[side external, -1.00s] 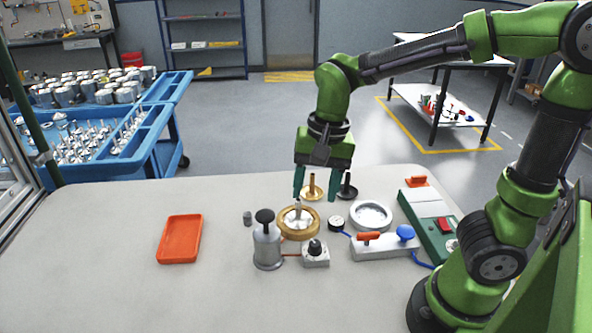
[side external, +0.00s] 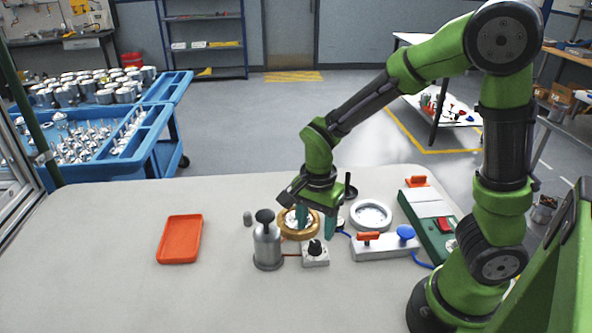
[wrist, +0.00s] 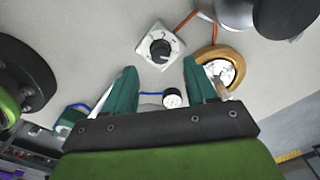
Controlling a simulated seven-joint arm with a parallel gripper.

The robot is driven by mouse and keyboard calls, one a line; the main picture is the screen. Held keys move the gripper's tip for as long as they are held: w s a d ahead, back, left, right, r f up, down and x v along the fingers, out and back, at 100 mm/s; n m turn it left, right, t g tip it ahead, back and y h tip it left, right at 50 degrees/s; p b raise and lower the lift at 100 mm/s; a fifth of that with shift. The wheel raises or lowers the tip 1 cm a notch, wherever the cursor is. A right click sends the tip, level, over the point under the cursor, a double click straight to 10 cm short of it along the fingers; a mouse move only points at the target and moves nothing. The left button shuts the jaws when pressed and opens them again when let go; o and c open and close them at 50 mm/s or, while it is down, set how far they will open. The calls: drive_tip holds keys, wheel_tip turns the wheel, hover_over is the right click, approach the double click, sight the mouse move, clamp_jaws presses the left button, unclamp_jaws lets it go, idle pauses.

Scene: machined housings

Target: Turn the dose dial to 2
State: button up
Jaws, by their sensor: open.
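The dose dial is a black knob (side external: 315,247) on a small square white plate (side external: 317,261), at the front middle of the table in the side view. In the wrist view the knob (wrist: 160,49) sits near the top centre, with small dark marks around it; its exact setting is too small to read. My gripper (side external: 316,223) is open and empty, tilted, above and just behind the dial. In the wrist view its two green fingers (wrist: 160,70) point toward the dial, apart from it, with the knob ahead of the gap between them.
A grey metal canister (side external: 267,246) with a black top stands left of the dial, joined by an orange tube. A brass ring (side external: 288,235) lies close behind. A grey block with an orange lever and blue knob (side external: 385,247) stands right. An orange tray (side external: 180,240) lies left.

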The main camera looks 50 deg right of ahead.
sight(315, 243)
wheel_tip(315, 243, down, 5)
drive_tip(key=shift+f, duration=0.1)
idle(0.3)
drive_tip(key=c, duration=1.1)
drive_tip(key=shift+o, duration=0.2)
